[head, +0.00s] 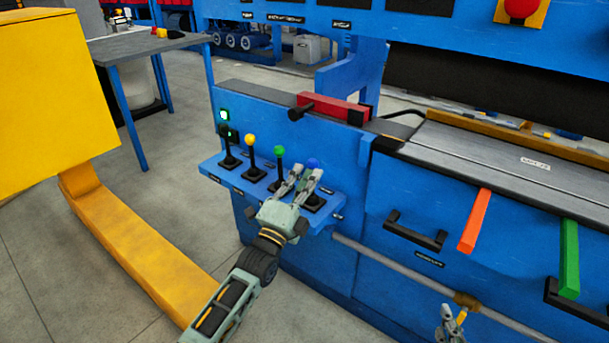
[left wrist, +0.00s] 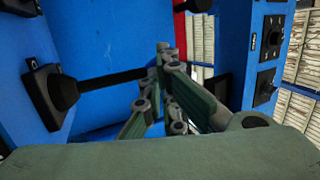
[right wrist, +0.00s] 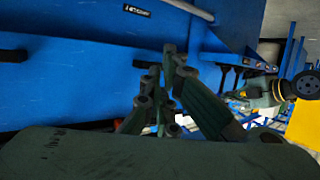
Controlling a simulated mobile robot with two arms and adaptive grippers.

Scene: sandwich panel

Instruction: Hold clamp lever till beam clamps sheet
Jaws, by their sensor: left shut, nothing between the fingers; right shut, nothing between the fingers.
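A blue shelf (head: 238,178) carries a row of levers with black, yellow (head: 250,141), green (head: 279,151) and blue (head: 313,162) knobs. My left gripper (head: 308,176) is shut at the blue-knobbed lever and partly hides it. In the left wrist view, the lever's black rod (left wrist: 110,84) runs behind my left fingertips (left wrist: 165,55); contact is unclear. My right gripper (head: 453,316) is shut and empty, low in front of the machine; its fingers also show in the right wrist view (right wrist: 170,75). A grey, labelled flat surface (head: 490,158) lies on the machine bed. A dark beam (head: 470,90) spans above it.
Orange (head: 474,220) and green (head: 569,260) handles project from the machine front. A grey rail (head: 400,268) runs along it, near my right gripper. A yellow block (head: 35,100) stands at the left. A red bar (head: 335,107) sits above the levers.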

